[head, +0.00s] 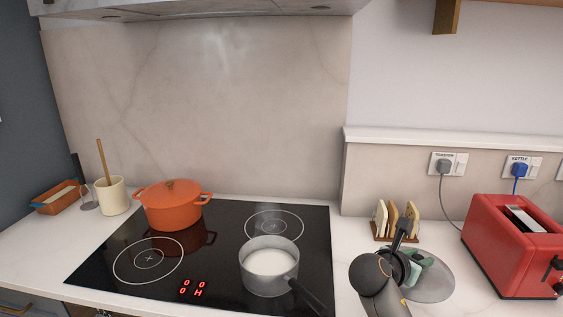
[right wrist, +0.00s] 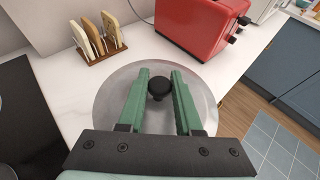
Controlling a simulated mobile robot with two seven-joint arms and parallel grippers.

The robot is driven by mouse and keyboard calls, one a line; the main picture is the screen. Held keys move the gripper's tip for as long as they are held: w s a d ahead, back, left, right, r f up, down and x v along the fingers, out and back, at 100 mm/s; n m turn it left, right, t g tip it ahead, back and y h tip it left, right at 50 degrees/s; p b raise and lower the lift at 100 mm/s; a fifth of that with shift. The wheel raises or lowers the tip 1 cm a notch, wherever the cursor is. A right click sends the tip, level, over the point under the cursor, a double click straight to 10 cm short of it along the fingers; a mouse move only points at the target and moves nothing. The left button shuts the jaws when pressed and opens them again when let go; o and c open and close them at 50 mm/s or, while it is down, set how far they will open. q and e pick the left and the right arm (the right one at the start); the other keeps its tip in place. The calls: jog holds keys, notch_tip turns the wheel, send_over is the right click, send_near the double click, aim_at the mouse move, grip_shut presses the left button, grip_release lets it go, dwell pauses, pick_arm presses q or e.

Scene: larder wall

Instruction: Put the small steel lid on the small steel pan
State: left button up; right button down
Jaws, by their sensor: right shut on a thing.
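The small steel pan (head: 266,283) stands upright on the front right ring of the hob, with pale contents inside and its dark handle pointing to the front right. The small steel lid (head: 437,287) is a round grey disc at the counter right of the hob; it also shows in the right wrist view (right wrist: 109,103). My right gripper (head: 418,262) is over the lid. In the right wrist view its green fingers (right wrist: 159,88) stand either side of the lid's black knob (right wrist: 160,86), shut on it. I cannot tell whether the lid touches the counter. My left gripper is out of view.
An orange pot (head: 172,208) stands on the hob's back left. A toast rack (head: 384,222) stands just behind the lid, and a red toaster (head: 497,248) to its right. A cream utensil crock (head: 112,196) is far left. White counter separates hob and lid.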

jog(key=a+r+n+t, duration=0.1)
jog(key=r, duration=0.1)
jog(key=r+n+t+y, duration=0.1)
jog(key=r, duration=0.2)
jog(key=w+a+r+n+t+y, duration=0.1)
jog(key=r, duration=0.1)
jog(key=shift+a+r, duration=0.2)
jog(key=shift+a, duration=0.15)
jog(key=s+a+r+n+t+y, duration=0.2)
jog(key=s+a+n+t+y, duration=0.1)
jog(key=s+a+n+y, duration=0.5)
jog(key=a+y, duration=0.1)
jog(key=a, duration=0.2)
jog(key=shift+s+a, duration=0.25)
jog(key=shift+s, duration=0.15)
